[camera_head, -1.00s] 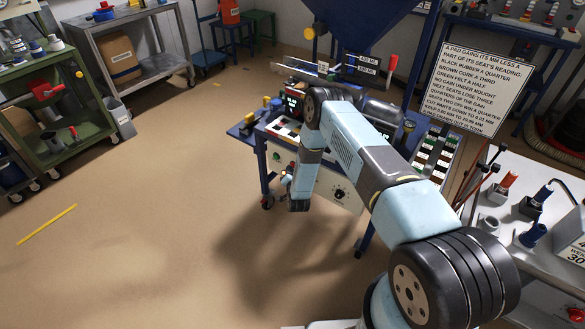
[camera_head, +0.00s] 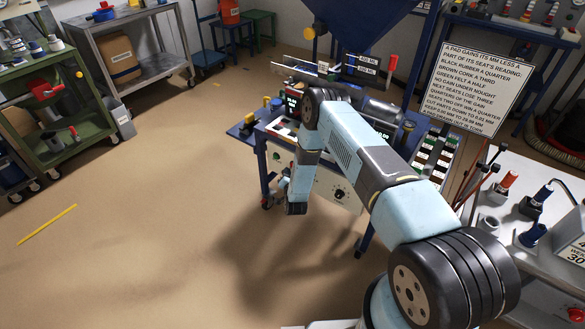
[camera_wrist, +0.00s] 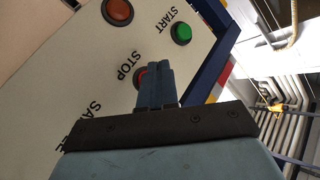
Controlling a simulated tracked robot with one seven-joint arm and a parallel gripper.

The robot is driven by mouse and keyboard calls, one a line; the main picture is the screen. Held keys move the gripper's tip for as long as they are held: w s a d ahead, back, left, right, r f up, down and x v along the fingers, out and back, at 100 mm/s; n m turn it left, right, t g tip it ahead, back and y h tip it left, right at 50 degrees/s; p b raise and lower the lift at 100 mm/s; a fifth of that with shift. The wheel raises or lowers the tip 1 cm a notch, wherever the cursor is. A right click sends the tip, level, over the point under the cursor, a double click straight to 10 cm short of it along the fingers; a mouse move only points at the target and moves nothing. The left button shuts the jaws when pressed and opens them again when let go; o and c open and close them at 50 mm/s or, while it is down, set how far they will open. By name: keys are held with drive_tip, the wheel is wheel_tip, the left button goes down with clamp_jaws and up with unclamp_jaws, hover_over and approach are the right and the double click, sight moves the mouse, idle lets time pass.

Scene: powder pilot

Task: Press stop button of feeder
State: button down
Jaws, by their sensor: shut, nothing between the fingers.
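The feeder's pale control panel (camera_head: 337,189) faces the floor side in the head view, mostly behind my arm. In the wrist view, the red stop button (camera_wrist: 139,77) sits beside the STOP label (camera_wrist: 130,65) and is partly hidden by my fingers. My gripper (camera_wrist: 155,72) is shut and empty, its fingertips pointing at the panel and overlapping the right part of the button. I cannot tell whether they touch it.
A green start button (camera_wrist: 181,33) and a larger orange-red round fitting (camera_wrist: 117,11) are on the same panel. A blue frame edge (camera_wrist: 217,72) runs along the panel's side. Open floor (camera_head: 170,220) lies to the left. A bench (camera_head: 515,225) stands at the right.

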drive_tip(key=shift+s, duration=0.1)
drive_tip(key=s+a, duration=0.3)
drive_tip(key=s, duration=0.1)
drive_tip(key=shift+s+a, duration=0.3)
drive_tip(key=shift+a, duration=0.05)
idle(0.7)
